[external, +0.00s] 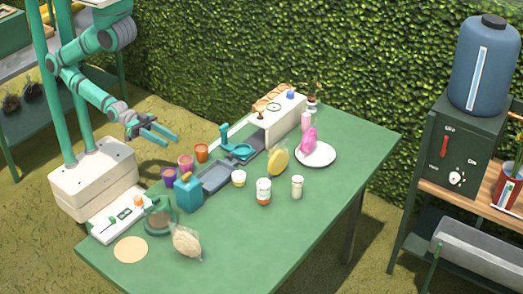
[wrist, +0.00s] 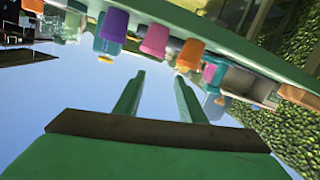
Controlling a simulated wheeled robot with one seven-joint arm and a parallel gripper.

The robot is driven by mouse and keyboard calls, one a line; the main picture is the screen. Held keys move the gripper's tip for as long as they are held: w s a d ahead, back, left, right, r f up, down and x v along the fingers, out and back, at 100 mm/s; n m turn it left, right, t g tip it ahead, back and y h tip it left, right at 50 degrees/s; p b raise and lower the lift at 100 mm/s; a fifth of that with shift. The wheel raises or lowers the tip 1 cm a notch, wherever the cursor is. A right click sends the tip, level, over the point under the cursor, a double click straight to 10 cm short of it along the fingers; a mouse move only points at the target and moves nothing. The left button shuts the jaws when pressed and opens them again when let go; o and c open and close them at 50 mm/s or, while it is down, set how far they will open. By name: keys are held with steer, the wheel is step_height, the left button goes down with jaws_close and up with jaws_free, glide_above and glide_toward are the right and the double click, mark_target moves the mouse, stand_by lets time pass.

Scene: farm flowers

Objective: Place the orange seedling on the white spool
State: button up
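My gripper (external: 170,142) is in the air beyond the table's left edge, open and empty. Its two separated fingers also show in the wrist view (wrist: 160,80). An orange pot (external: 201,153), probably the orange seedling's, stands on the table near that edge, to the right of my gripper and apart from it. It appears upside down in the wrist view (wrist: 189,55); no plant is clear in it. I cannot surely identify the white spool; small whitish round containers stand mid-table (external: 238,178) and farther right (external: 297,187).
A pink pot (external: 186,163) and a purple pot (external: 169,176) stand beside the orange one. A teal bottle (external: 188,193), grey tray (external: 217,175) and teal stand (external: 236,148) are close by. The table's right front (external: 290,235) is clear.

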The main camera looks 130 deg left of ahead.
steer(key=s+m, duration=0.1)
steer(key=s, duration=0.1)
steer(key=s+a+m+h, duration=0.1)
steer(key=s+a+m+g, duration=0.1)
steer(key=s, duration=0.1)
steer(key=shift+s+f, duration=0.1)
steer(key=shift+s, duration=0.2)
